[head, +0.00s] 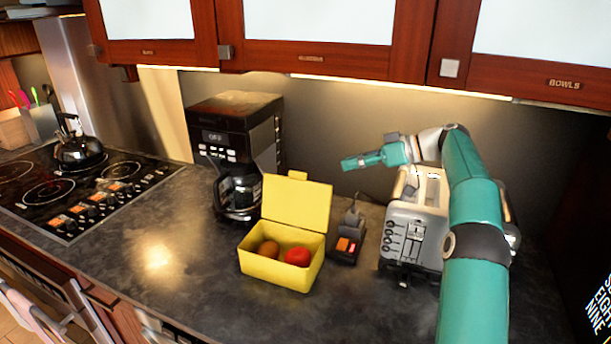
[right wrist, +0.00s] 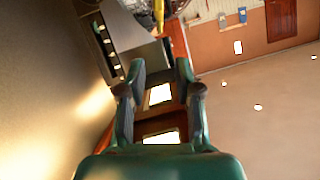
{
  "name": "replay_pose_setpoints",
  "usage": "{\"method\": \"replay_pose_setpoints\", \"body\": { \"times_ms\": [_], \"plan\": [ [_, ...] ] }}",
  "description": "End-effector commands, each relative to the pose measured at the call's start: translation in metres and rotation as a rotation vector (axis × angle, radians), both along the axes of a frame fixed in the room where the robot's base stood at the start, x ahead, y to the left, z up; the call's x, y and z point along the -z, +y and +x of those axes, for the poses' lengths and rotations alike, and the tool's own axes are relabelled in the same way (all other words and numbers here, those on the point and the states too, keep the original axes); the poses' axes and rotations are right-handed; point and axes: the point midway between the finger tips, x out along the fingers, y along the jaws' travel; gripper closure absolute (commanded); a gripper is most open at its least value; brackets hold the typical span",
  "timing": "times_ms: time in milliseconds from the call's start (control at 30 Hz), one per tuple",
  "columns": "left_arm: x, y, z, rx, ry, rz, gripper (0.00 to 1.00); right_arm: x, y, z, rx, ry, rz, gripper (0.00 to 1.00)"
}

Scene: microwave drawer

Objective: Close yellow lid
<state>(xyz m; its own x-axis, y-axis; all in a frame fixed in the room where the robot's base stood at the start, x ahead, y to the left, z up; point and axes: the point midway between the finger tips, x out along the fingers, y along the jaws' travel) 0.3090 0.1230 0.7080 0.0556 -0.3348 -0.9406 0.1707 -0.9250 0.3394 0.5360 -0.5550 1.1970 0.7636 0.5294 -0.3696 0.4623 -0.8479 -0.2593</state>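A yellow box (head: 281,271) stands on the dark counter with its yellow lid (head: 296,205) raised upright at the back. A red fruit (head: 298,257) and a brown fruit (head: 268,249) lie inside it. My right gripper (head: 348,163) is in the air above and to the right of the lid, apart from it, pointing left. In the right wrist view its two fingers (right wrist: 160,72) stand apart with nothing between them. A small yellow strip, perhaps the lid, shows beyond the fingertips in that view. My left gripper is not in view.
A toaster (head: 413,232) with bread stands right of the box, under my right arm. A small black device (head: 347,243) sits between them. A coffee maker (head: 235,150) stands behind left. Cabinets (head: 320,38) hang above. The counter (head: 160,255) left of the box is clear.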

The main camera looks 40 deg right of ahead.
Motion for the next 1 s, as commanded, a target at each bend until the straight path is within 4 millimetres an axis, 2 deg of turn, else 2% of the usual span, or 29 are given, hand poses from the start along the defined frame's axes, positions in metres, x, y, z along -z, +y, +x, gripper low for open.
{"method": "replay_pose_setpoints", "body": {
  "times_ms": [200,500,700,1000],
  "plan": [
    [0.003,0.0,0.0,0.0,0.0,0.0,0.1,0.018,0.027,0.036,-0.003,0.001,0.002,0.67],
    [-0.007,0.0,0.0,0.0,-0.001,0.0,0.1,0.038,0.056,0.08,-0.001,0.001,0.001,0.67],
    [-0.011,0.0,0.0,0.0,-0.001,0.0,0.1,0.045,0.065,0.095,0.001,-0.001,0.0,0.67],
    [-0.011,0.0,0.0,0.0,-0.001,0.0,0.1,0.048,0.067,0.097,0.003,0.0,0.0,0.67]
  ]
}}
